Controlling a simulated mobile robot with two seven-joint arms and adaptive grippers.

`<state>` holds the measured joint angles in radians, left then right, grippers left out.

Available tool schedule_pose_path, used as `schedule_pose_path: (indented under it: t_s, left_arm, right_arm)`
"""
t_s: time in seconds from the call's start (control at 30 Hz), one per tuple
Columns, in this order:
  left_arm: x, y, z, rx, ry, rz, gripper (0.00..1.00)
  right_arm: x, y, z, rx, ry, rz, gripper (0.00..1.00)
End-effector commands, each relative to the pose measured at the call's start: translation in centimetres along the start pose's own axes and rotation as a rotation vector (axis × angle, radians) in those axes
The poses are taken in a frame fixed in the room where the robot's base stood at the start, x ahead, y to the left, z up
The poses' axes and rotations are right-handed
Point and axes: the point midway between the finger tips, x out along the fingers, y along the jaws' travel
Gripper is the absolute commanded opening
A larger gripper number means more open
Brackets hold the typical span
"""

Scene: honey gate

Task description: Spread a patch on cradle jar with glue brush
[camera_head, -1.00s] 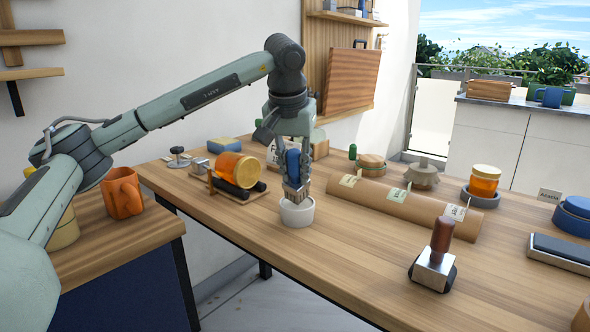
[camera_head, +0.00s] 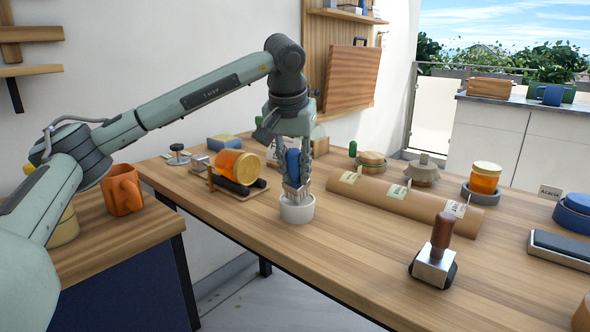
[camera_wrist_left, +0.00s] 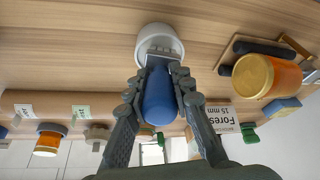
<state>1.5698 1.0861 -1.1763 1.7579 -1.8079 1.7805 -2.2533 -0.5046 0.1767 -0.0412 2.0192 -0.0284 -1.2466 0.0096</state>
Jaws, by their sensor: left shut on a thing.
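My left gripper (camera_head: 293,176) is shut on the blue handle of the glue brush (camera_head: 293,161), which it holds upright. The brush's lower end is down in a small white pot (camera_head: 297,211) on the table. In the left wrist view the blue handle (camera_wrist_left: 159,97) lies between the fingers, with the white pot (camera_wrist_left: 158,42) beyond it; the bristles are hidden. The cradle jar (camera_head: 237,165), orange with a yellow lid, lies on its side on dark rollers, left of the gripper. It also shows in the left wrist view (camera_wrist_left: 284,77). My right gripper is not in view.
A brown tube (camera_head: 399,203) with paper labels lies right of the pot. A stamp with a brown handle (camera_head: 436,258) stands in front. Another honey jar (camera_head: 484,181) sits in a grey ring. An orange mug (camera_head: 122,191) stands on the left side table. The table's front middle is clear.

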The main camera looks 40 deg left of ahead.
Motion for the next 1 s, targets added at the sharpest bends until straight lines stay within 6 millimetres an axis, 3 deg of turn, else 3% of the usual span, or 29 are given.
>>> schedule_pose_path:
  t_s: [0.27, 0.83, 1.0]
  left_arm:
    - [-0.5, 0.0, -0.1, 0.001, -0.002, 0.000, 0.00]
    - [-4.9, -0.2, -1.7, 0.001, -0.001, -0.001, 0.00]
    - [-5.8, -0.2, -2.1, 0.000, 0.001, 0.001, 0.00]
  right_arm:
    - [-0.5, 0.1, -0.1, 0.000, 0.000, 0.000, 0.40]
    - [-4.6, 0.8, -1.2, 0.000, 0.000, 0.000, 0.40]
    - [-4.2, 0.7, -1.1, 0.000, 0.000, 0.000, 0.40]
